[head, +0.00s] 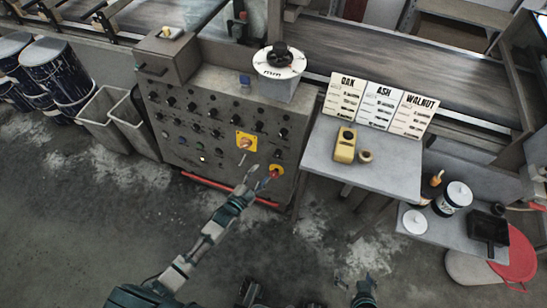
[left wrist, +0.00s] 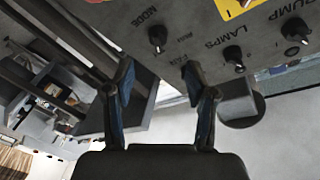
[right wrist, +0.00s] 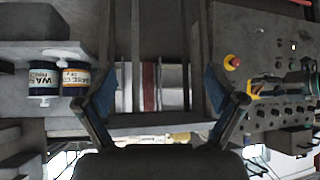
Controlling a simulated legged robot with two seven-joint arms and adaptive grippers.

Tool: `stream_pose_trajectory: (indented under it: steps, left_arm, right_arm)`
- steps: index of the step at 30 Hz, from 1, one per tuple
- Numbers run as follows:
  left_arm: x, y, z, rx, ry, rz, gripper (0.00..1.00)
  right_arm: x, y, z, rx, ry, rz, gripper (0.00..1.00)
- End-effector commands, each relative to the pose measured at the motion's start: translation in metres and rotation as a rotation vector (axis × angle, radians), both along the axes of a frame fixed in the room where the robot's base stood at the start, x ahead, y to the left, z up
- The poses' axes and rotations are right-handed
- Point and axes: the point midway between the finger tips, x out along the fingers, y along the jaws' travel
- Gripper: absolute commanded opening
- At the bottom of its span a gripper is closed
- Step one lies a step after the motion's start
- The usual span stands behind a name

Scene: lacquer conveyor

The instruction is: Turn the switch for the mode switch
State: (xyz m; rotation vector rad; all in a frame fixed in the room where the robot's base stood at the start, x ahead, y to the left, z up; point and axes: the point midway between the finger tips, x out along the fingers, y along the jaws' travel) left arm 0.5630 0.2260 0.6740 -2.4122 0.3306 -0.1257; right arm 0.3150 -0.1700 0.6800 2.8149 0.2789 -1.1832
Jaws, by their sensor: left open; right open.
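The mode switch (left wrist: 157,38) is a black knob under a "MODE" label on the grey control panel (head: 215,115). In the left wrist view it lies beyond my open left gripper (left wrist: 158,80), slightly above the gap between the fingertips; nothing is between the fingers. I cannot pick it out among the knobs in the head view. There my left gripper (head: 260,181) is at the panel's lower right, near a red button (head: 276,171) on a yellow plate. My right gripper (right wrist: 160,92) is open and empty; in the head view it (head: 363,282) is low, away from the panel.
The lamps knob (left wrist: 234,58) and pump knob (left wrist: 296,31) sit near the mode switch. A side table (head: 385,180) holds sample cards (head: 378,103) and a yellow device (head: 345,145). A red rail (head: 228,189) runs along the panel's foot. The floor in front is clear.

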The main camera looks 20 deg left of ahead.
Motion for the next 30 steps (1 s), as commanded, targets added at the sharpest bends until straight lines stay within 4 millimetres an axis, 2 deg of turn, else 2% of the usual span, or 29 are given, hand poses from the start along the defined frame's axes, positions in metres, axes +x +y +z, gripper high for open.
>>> stream_pose_trajectory:
  steps: [1, 6, 12, 18, 26, 30]
  left_arm:
    - [0.012, -0.005, -0.002, -0.002, 0.0, -0.001, 0.56]
    - [0.05, -0.011, -0.004, -0.008, 0.001, 0.0, 0.56]
    - [0.081, -0.012, -0.006, -0.018, 0.003, 0.001, 0.56]
    - [0.093, -0.02, -0.003, -0.011, 0.002, 0.0, 0.56]
    - [0.094, -0.027, 0.0, -0.003, 0.001, 0.0, 0.56]
    - [0.094, -0.023, -0.001, -0.008, 0.001, 0.0, 0.21]
  right_arm:
    - [0.006, 0.001, 0.0, 0.01, -0.038, 0.002, 0.93]
    - [0.03, 0.017, 0.017, 0.047, -0.206, 0.011, 0.93]
    - [0.049, 0.033, 0.04, 0.079, -0.37, 0.02, 0.93]
    - [0.055, 0.032, 0.051, 0.105, -0.442, 0.021, 0.93]
    - [0.055, 0.025, 0.051, 0.116, -0.448, 0.02, 0.93]
    - [0.057, 0.031, 0.051, 0.107, -0.446, 0.02, 0.93]
